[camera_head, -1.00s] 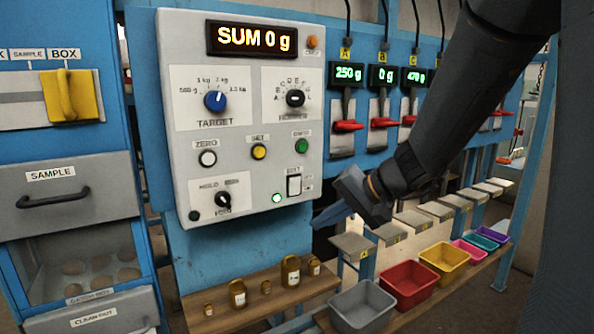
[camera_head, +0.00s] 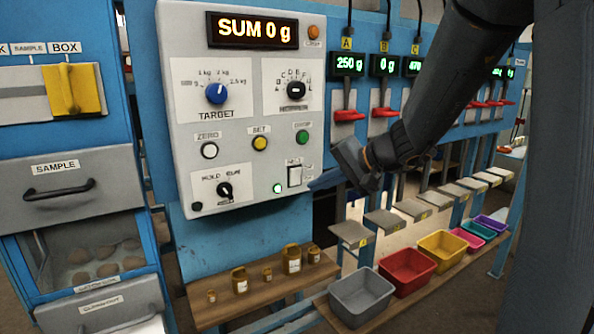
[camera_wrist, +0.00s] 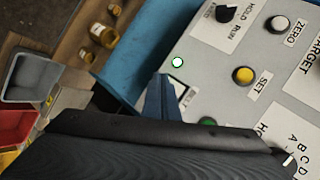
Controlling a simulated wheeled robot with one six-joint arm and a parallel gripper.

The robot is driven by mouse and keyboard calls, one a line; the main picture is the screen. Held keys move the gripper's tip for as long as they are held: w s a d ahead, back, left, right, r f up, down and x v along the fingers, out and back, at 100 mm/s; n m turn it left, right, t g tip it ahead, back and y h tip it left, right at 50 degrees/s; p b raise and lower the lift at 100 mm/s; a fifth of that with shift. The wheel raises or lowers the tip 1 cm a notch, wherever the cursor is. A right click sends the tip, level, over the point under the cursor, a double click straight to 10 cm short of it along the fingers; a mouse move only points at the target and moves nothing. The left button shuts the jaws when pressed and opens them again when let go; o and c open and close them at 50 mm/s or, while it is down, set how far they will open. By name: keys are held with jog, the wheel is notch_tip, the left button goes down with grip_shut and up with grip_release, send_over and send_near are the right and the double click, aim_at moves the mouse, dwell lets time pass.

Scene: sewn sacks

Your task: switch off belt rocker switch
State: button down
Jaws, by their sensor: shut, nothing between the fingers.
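The belt rocker switch (camera_head: 294,175) is a white rocker in a dark frame at the lower right of the grey control panel (camera_head: 240,120). A lit green lamp (camera_head: 277,188) sits to its left. My gripper (camera_head: 318,181) is shut and empty, its blue fingertips just right of the rocker in the head view. In the wrist view the fingers (camera_wrist: 160,95) cover much of the rocker, and only a white corner (camera_wrist: 178,88) shows beside them. I cannot tell whether the tips touch it, or which side of the rocker is pressed.
The panel also carries a green button (camera_head: 302,136), a yellow SET button (camera_head: 260,143), a white ZERO button (camera_head: 209,150) and several knobs. Red levers (camera_head: 348,115) stand to the right. Below are a wooden shelf (camera_head: 225,308) with brown jars and several coloured bins (camera_head: 362,297).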

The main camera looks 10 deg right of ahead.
aim_at(294, 179)
jog(key=shift+w+a+r, duration=0.1)
jog(key=shift+w+a, duration=0.15)
jog(key=shift+w, duration=0.6)
jog(key=shift+w+a+r, duration=0.1)
jog(key=shift+w+a, duration=0.2)
jog(key=shift+w, duration=0.5)
jog(key=shift+w+a+r, duration=0.1)
jog(key=shift+w+a, duration=0.15)
jog(key=shift+w, duration=0.6)
jog(key=shift+w, duration=0.1)
jog(key=shift+w+a+b, duration=0.15)
jog(key=shift+w+b, duration=0.15)
jog(key=shift+b, duration=0.15)
jog(key=shift+w+a+r, duration=0.1)
jog(key=shift+w, duration=0.2)
dwell(0.5)
jog(key=shift+s, duration=0.1)
jog(key=shift+s+d+b, duration=0.25)
jog(key=shift+s+b, duration=0.4)
jog(key=shift+s+d+f+b, duration=0.15)
jog(key=shift+s+d+b, duration=0.15)
jog(key=shift+s, duration=0.5)
jog(key=shift+s+d+f+b, duration=0.1)
jog(key=shift+s+d+b, duration=0.2)
jog(key=shift+s, duration=0.45)
jog(key=shift+s+d+f+b, duration=0.2)
jog(key=shift+s+b, duration=0.1)
jog(key=shift+s, duration=0.5)
